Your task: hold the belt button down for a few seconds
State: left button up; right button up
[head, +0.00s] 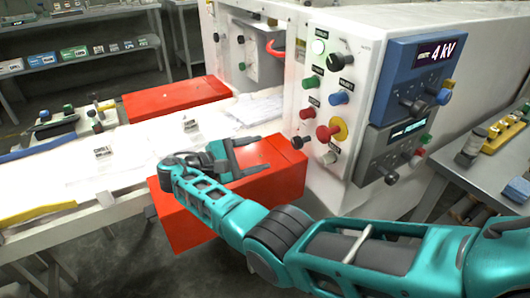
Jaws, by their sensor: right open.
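The control panel (350,80) is on the white machine's front. It carries a lit white-green button (318,46), a green button (312,82), a red button (307,113), a pale button (328,158) and a red mushroom button on a yellow base (330,132). The small labels are too blurred for me to tell which is the belt button. My right gripper (262,153) is open and empty, over the red box, left of and below the panel buttons. It points right and appears apart from them. My left gripper is not in view.
A red box (180,220) stands beside the white conveyor belt (130,150), with another red box (170,97) across it. Blue and grey display modules (410,75) with knobs project at the panel's right. A black knob (300,142) projects low on the panel. A grey bench (470,170) stands right.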

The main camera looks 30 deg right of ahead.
aim_at(327, 158)
jog(key=k+j, duration=0.3)
jog(key=k, duration=0.15)
jog(key=k+j, duration=0.25)
jog(key=k, duration=0.2)
